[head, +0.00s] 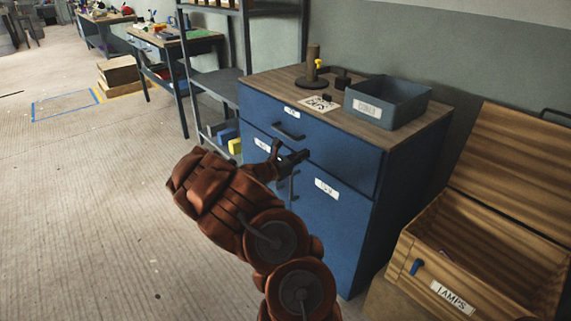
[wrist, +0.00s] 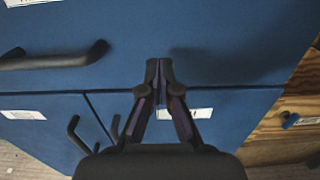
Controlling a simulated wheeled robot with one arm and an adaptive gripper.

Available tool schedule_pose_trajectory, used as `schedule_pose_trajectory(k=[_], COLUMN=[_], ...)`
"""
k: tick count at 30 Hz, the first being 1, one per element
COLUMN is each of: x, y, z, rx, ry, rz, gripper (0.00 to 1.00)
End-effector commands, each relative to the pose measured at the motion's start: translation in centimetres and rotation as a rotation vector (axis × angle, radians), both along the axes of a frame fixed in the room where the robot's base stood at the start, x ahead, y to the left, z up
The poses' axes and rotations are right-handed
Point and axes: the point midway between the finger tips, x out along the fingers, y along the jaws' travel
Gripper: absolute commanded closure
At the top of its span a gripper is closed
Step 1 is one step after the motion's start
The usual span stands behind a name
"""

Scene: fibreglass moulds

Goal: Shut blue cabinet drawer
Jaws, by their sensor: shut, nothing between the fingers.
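The blue cabinet (head: 342,222) stands against the wall with a wooden top. Its wide drawer (head: 341,153) is at the top, with a dark bar handle (head: 288,131) and a white label. The drawer front looks about level with the two doors below it. My gripper (head: 305,154) is shut and empty in front of the lower part of the drawer, right of and below the handle. In the wrist view, the shut fingertips (wrist: 159,62) are over the drawer front (wrist: 225,40), right of the handle (wrist: 55,58). I cannot tell if they touch it.
An open wooden crate labelled LAMPS (head: 452,298) stands right. A shelf rack (head: 217,85) stands left.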

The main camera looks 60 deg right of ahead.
Motion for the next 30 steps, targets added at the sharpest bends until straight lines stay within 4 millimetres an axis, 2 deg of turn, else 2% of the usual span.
schedule_pose_trajectory(k=[9, 15, 21, 30], x=[1.2, 1.8, 2.0, 1.9], y=[4.5, 6.5, 7.4, 7.5], z=[0.0, 0.0, 0.0, 0.2], rx=[-0.001, 0.0, 0.0, -0.002], ry=[0.001, 0.0, 0.0, -0.006], rz=[0.0, 0.0, -0.001, -0.006], gripper=[1.0, 1.0, 1.0, 1.0])
